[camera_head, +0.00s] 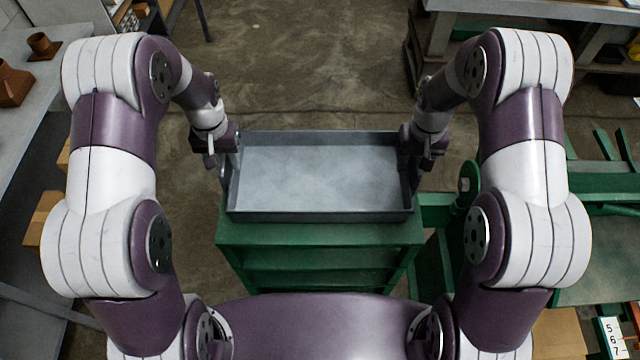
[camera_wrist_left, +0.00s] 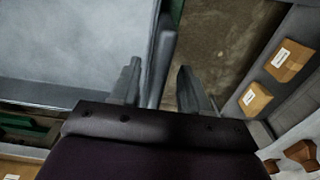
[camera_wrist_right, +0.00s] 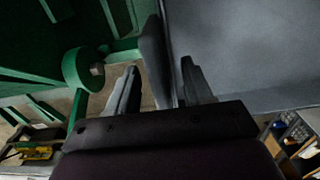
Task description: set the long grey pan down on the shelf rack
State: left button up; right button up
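The long grey pan (camera_head: 320,180) is level over the top of the green shelf rack (camera_head: 320,235). It appears to rest on the rack, but a small gap under it cannot be ruled out. My left gripper (camera_head: 226,150) is at the pan's left end. In the left wrist view its fingers (camera_wrist_left: 155,85) stand on both sides of the end wall, with gaps visible. My right gripper (camera_head: 412,148) is at the right end. In the right wrist view its fingers (camera_wrist_right: 160,85) straddle that end wall, also apart from it. The pan looks empty.
A green machine with a round wheel (camera_head: 469,178) stands close to the rack's right. A grey table (camera_head: 30,110) with brown fittings is at left, with cardboard boxes (camera_head: 42,220) below. A workbench (camera_head: 530,12) is at back right. Open floor (camera_head: 310,70) lies beyond the pan.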

pick_arm(q)
jog(key=shift+d+r, duration=0.1)
jog(key=shift+r, duration=0.15)
pick_arm(e)
jog(key=shift+a+r, duration=0.1)
jog(key=shift+r, duration=0.1)
notch_tip(320, 180, up, 12)
jog(key=shift+s+f, duration=0.1)
pick_arm(q)
notch_tip(320, 180, up, 11)
jog(key=shift+r, duration=0.2)
jog(key=shift+w, duration=0.1)
